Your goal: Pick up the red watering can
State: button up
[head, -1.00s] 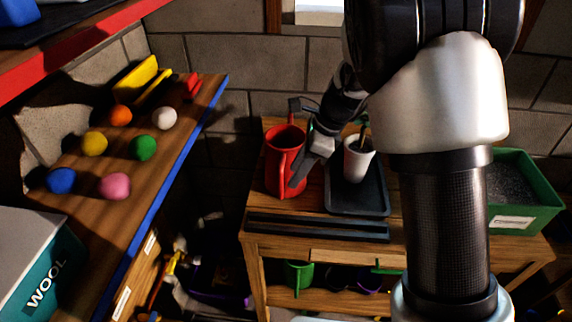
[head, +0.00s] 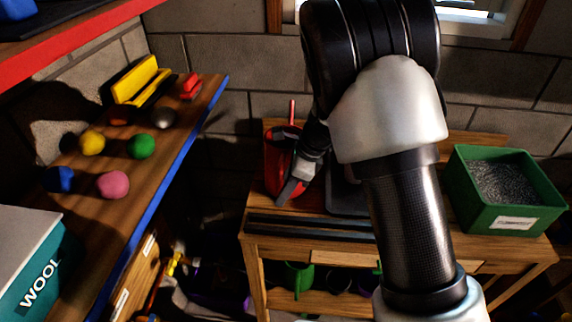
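The red watering can (head: 271,158) stands on the wooden table (head: 256,226) at its left end. A thin reddish upright piece, perhaps its spout, shows just above its rim. My gripper (head: 284,160) is at the can's right side, overlapping it in the head view. The fingers look apart, one low across the can's front and a dark one near its rim. I cannot tell whether they touch the can or whether its handle lies between them. My arm and gripper hide the can's right part.
A dark tray (head: 343,198) lies right of the can, mostly behind my arm. A green bin of grey granules (head: 480,212) stands at the table's right. Left is a shelf (head: 150,185) with coloured balls and a WOOL box (head: 40,275). A dark bar edges the table front.

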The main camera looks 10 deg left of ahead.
grip_shut()
dwell(1.1)
jog(key=shift+w+r, duration=0.1)
jog(key=shift+w, duration=0.05)
